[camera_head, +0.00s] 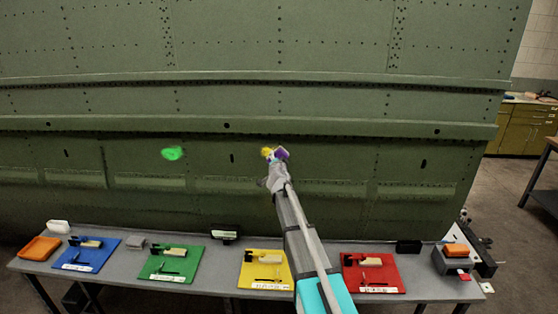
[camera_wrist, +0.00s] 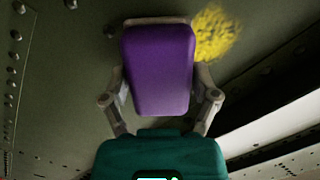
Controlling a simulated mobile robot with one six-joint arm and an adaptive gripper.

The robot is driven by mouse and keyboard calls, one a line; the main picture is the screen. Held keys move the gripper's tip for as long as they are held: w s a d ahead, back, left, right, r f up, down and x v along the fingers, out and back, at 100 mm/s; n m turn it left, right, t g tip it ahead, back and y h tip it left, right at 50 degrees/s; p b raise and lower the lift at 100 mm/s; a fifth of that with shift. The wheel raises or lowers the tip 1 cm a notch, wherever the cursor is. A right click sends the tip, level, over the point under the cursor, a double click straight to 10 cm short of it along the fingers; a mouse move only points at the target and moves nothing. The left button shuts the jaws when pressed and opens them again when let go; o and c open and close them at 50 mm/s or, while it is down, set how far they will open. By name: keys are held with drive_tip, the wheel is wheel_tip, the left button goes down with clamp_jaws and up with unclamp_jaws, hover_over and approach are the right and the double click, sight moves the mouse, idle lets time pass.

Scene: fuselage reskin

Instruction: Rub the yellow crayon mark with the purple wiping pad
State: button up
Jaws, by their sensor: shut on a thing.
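The purple wiping pad (camera_wrist: 158,70) is held in my gripper (camera_wrist: 160,92), whose fingers are shut on its two sides. In the head view the pad (camera_head: 282,153) is small, at the tip of my gripper (camera_head: 274,172), in front of the green panel. The yellow crayon mark (camera_wrist: 215,33) is a scribbled patch on the panel, just right of the pad's upper end in the wrist view. In the head view the mark (camera_head: 267,152) shows just left of the pad. The pad may cover part of the mark. I cannot tell whether the pad touches the panel.
A green mark (camera_head: 172,153) is on the riveted green panel (camera_head: 110,105) to the left. A ledge (camera_head: 350,128) runs above the yellow mark.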

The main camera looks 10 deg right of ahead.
sight(259, 155)
drive_tip(key=shift+w+a, duration=0.15)
drive_tip(key=shift+a, duration=0.2)
drive_tip(key=shift+w+a, duration=0.25)
drive_tip(key=shift+a, duration=0.6)
drive_tip(key=shift+w+a, duration=0.25)
drive_tip(key=shift+a, duration=0.55)
drive_tip(key=shift+a, duration=0.1)
drive_tip(key=shift+w+a, duration=0.35)
drive_tip(key=shift+a, duration=0.45)
drive_tip(key=shift+w+a, duration=0.3)
drive_tip(key=shift+a, duration=0.45)
drive_tip(key=shift+r, duration=0.1)
drive_tip(key=shift+s, duration=0.1)
drive_tip(key=shift+s+d, duration=0.3)
drive_tip(key=shift+d, duration=0.55)
drive_tip(key=shift+s+d, duration=0.3)
drive_tip(key=shift+d, duration=0.5)
